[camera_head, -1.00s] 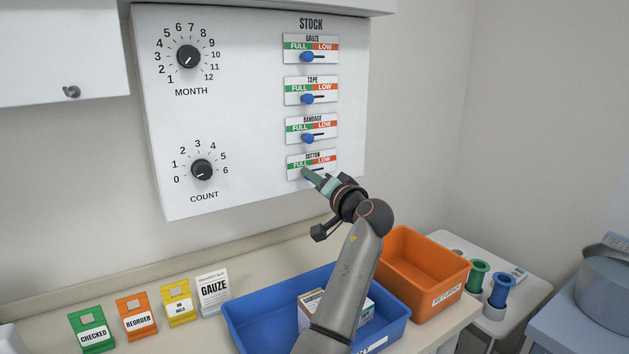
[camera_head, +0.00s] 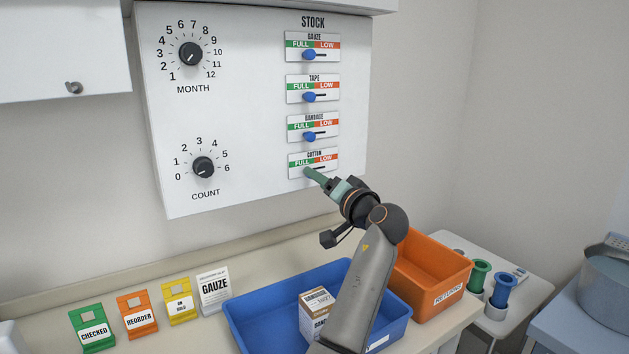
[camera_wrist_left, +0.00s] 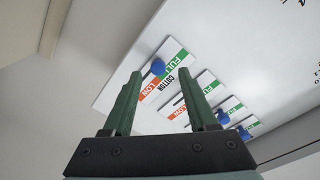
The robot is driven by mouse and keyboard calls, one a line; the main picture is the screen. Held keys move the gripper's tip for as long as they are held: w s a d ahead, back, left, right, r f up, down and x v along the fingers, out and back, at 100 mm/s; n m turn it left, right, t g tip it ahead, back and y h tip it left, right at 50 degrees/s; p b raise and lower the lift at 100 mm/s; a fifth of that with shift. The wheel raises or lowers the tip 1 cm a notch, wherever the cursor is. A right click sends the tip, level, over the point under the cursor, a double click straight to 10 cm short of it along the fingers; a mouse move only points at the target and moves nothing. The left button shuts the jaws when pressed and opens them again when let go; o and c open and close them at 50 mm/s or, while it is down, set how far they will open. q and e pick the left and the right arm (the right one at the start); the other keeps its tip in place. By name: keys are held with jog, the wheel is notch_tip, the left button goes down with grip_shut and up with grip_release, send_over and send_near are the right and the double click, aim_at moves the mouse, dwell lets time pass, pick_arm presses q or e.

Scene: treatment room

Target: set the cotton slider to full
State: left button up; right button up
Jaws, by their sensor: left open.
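The cotton slider's plate (camera_head: 327,158) is the lowest of the STOCK sliders on the white wall panel. It has a green FULL half on the left and an orange LOW half on the right. In the left wrist view its blue knob (camera_wrist_left: 158,67) is at the FULL end of the slot; in the head view the gripper mostly hides it. My left gripper (camera_head: 309,172) points at this plate from the lower right. In the left wrist view its two green fingers (camera_wrist_left: 161,74) are open and empty, with the knob seen between their tips. Contact cannot be told. My right gripper is out of view.
Gauze (camera_head: 309,55), tape (camera_head: 309,97) and bandage (camera_head: 309,136) knobs sit above, all at the FULL side. Two dials are on the panel's left. Below are a blue bin (camera_head: 250,308) holding boxes, an orange bin (camera_head: 425,265) and upright cards (camera_head: 139,314).

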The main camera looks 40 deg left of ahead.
pick_arm(q)
jog(key=b+v, duration=0.1)
jog(key=v, duration=0.8)
jog(key=shift+s+d, duration=0.1)
